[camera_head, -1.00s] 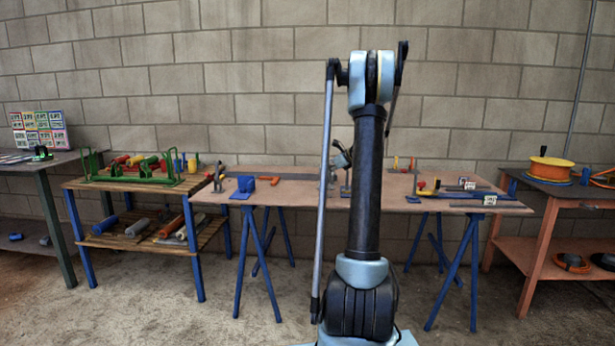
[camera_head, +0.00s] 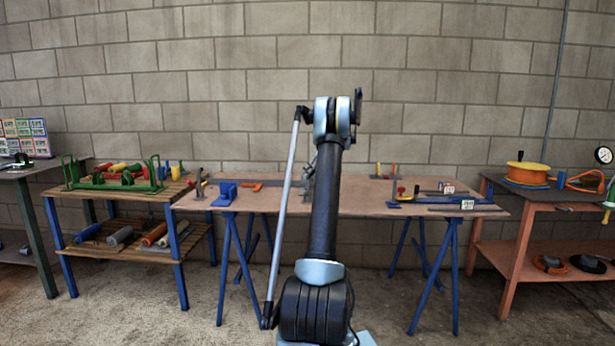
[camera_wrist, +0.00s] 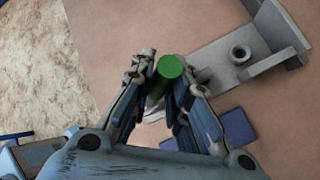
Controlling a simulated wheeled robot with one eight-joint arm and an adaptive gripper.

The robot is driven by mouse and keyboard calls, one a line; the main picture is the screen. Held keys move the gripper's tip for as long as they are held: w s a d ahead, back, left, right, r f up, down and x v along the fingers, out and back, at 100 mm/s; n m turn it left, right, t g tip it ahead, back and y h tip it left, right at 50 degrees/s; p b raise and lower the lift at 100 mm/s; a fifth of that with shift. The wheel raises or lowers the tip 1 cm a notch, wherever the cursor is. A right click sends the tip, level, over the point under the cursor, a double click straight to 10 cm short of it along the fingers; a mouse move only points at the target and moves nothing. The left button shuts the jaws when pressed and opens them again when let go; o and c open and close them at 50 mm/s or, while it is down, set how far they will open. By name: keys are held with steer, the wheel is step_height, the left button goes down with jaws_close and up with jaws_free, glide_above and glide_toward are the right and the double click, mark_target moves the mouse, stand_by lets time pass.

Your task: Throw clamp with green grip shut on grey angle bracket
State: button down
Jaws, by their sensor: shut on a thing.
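In the wrist view, my gripper (camera_wrist: 170,78) is shut on the clamp's green grip (camera_wrist: 168,68), an upright-looking cylinder between the two fingers. The rest of the clamp is mostly hidden by the fingers; a small pale metal part shows beside them. The grey angle bracket (camera_wrist: 215,57) lies just right of the fingertips, with a flat plate, a raised wall and a round ring on it. In the head view, my arm blocks most of the bench middle, and the grip cannot be made out there.
A blue flat piece (camera_wrist: 237,127) lies near my right finger. The bench (camera_head: 270,203) also bears a blue block (camera_head: 226,190) at left and several tools at right. A slatted shelf (camera_head: 110,188) stands left, and an orange-brown table (camera_head: 490,212) with a cable reel (camera_head: 528,172) right.

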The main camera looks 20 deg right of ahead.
steer(key=shift+w+f, duration=0.1)
steer(key=shift+w, duration=0.1)
stand_by(0.5)
steer(key=c, duration=1.5)
jaws_free()
steer(key=shift+c, duration=0.2)
steer(key=v, duration=1.1)
steer(key=shift+d+r+g, duration=0.3)
steer(key=shift+d+r, duration=0.05)
steer(key=shift+w, duration=0.15)
